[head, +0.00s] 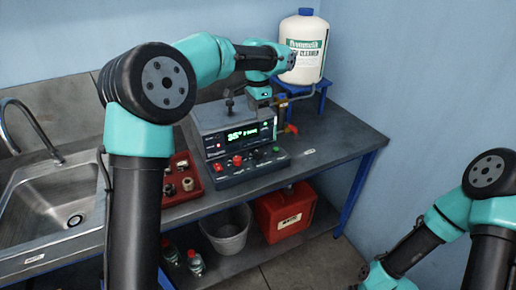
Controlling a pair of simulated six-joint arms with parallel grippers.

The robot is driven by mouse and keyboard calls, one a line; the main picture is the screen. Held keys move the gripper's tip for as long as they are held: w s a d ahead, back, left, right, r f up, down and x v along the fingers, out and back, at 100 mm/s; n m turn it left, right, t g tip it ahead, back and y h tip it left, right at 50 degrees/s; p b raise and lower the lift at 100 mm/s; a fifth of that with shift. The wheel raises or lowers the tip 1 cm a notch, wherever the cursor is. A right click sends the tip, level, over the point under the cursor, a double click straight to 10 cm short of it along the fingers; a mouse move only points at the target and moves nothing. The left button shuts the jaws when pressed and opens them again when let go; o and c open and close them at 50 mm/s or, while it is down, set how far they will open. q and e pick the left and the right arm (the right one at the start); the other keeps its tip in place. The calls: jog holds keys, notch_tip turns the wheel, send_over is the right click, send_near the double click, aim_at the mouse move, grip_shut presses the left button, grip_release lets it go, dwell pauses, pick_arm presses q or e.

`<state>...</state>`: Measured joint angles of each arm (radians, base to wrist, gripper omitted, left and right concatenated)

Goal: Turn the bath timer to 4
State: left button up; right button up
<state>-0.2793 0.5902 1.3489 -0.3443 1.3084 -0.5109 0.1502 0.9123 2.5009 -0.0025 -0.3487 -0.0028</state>
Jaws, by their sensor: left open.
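A grey control unit (214,140) stands on the steel bench, with a green lit display (248,132) reading about "35°" and smaller text I cannot read. Its sloped front panel carries a red knob (237,160), a black knob (258,154) and other small controls. I cannot tell which one is the bath timer or where its pointer stands. My left gripper (264,108) is above the unit's right rear top, pointing down, open, apart from the front knobs. Its fingertips are small and partly hard to see. My right arm is at the lower right; its gripper is out of the picture.
A white jug (303,48) stands on a blue stand (313,99) behind the unit. Brass and red valve fittings (284,115) are at the unit's right. A red block with small parts (182,183) and a sink (55,207) lie left.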

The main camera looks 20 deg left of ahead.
aim_at(258, 151)
pick_arm(q)
jog(key=n, duration=2)
jog(key=shift+s+a, duration=0.15)
jog(key=shift+a, duration=0.15)
jog(key=f, duration=1.7)
jog(key=shift+w+d+f, duration=0.2)
jog(key=shift+w+d, duration=0.05)
jog(key=c, duration=0.9)
